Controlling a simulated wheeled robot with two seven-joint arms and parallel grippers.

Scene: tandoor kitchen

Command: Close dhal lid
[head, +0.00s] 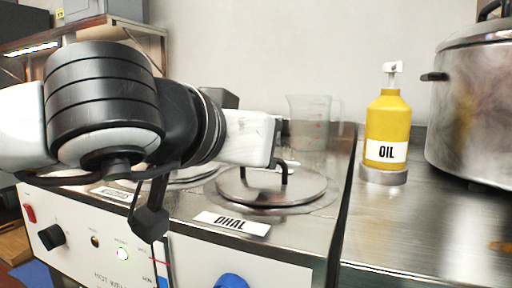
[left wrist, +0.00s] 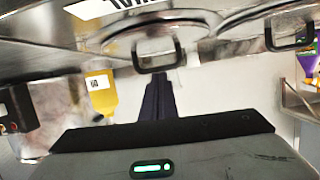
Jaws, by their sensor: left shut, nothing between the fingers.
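The dhal lid (head: 270,188) is a round steel lid with a dark loop handle. It lies flat, or nearly so, over the well behind the DHAL label (head: 232,223). My left arm reaches in from the left, and its white end (head: 250,138) is just above and behind the lid's handle, with the fingers mostly hidden in the head view. In the left wrist view, my left gripper (left wrist: 160,78) is shut and empty. Its dark fingertips are close to the lid's handle (left wrist: 158,60); whether they touch cannot be told. My right gripper is not in view.
A second round lid (head: 185,175) lies left of the dhal lid, partly behind my arm. A clear measuring jug (head: 310,122) stands behind. A yellow oil bottle (head: 387,130) and a large steel pot (head: 475,105) stand on the right. The counter before the bottle is clear.

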